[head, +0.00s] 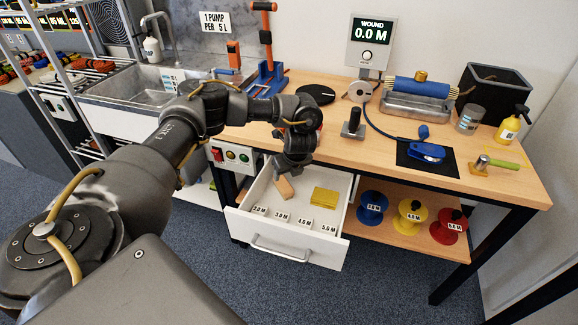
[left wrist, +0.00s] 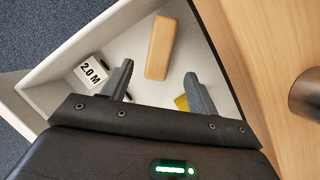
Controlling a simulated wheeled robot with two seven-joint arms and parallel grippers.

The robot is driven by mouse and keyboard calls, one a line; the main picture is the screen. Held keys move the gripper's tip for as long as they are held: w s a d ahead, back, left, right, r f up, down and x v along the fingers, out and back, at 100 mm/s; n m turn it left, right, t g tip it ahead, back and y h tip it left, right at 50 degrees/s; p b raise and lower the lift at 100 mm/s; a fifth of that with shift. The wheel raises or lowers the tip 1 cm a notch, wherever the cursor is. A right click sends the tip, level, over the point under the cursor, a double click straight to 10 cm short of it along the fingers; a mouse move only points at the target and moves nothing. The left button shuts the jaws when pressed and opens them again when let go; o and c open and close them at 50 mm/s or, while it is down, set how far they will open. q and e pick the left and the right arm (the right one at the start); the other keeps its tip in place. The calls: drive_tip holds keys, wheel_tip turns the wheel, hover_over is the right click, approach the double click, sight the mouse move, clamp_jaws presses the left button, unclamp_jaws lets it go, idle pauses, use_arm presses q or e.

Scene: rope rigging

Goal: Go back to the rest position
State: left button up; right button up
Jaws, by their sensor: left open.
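My left gripper (head: 290,165) is over the back of an open white drawer (head: 290,252) under the workbench. In the left wrist view its two fingers (left wrist: 157,85) are apart with nothing between them. A wooden block (left wrist: 160,48) lies in the drawer just beyond the fingertips; it also shows in the head view (head: 284,188). A yellow block (head: 325,197) lies farther right in the drawer, and a bit of it shows behind a finger in the left wrist view. My right gripper is not in view.
The drawer has length labels from 2.0 M to 5.0 M. The wooden workbench (head: 340,141) holds a black post (head: 353,122), a blue tool (head: 427,151) on a dark mat and a hammer-like tool (head: 481,164). Coloured spools (head: 410,216) stand on the lower shelf. A sink (head: 150,88) is at left.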

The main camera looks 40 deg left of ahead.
use_arm(q)
drive_tip(key=shift+v, duration=0.9)
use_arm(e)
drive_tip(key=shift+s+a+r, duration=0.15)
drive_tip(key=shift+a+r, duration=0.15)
